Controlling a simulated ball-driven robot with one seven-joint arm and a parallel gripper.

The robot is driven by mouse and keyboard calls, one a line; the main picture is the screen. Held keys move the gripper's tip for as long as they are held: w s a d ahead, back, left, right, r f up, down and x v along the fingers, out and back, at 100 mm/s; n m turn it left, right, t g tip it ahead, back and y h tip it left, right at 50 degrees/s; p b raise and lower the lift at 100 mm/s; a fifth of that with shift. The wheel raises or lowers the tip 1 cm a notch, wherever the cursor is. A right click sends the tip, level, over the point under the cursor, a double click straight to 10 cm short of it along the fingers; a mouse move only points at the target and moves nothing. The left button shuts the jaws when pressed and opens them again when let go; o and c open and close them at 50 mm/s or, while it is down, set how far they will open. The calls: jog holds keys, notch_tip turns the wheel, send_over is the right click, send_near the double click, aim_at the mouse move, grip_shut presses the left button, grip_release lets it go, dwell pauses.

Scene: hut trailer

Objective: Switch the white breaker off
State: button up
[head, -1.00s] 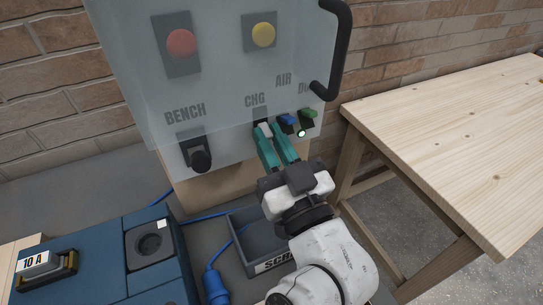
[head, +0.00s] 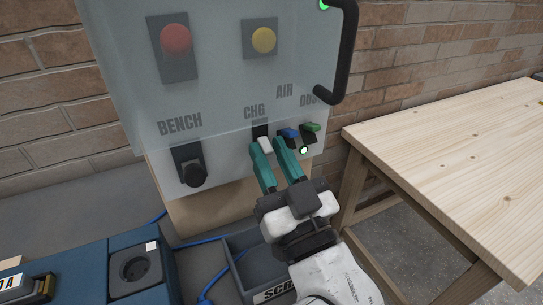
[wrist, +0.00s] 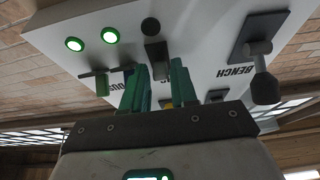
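The white breaker (head: 265,144) is a small white lever below a black base under the CHG label, on the lower part of a pale grey panel (head: 215,95). My gripper (head: 268,147) is at the panel with its two green fingers apart. In the head view the white lever shows between the fingertips; I cannot tell whether they touch it. The wrist view also shows the parted fingers (wrist: 160,80), with a gap between them. A blue breaker (head: 290,134) is close to the right fingertip, and a green breaker (head: 311,127) is further right.
A black BENCH switch (head: 192,170) is on the panel's left. Red (head: 176,39) and yellow (head: 263,40) buttons are above. A black handle (head: 345,60) curves along the right edge. A wooden table (head: 450,160) stands right, and a grey bin (head: 262,270) is below.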

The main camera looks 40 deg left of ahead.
jog(key=b+v, duration=0.3)
jog(key=v, duration=0.7)
jog(key=shift+d+f, duration=0.25)
jog(key=shift+d, duration=0.1)
jog(key=shift+s, duration=0.15)
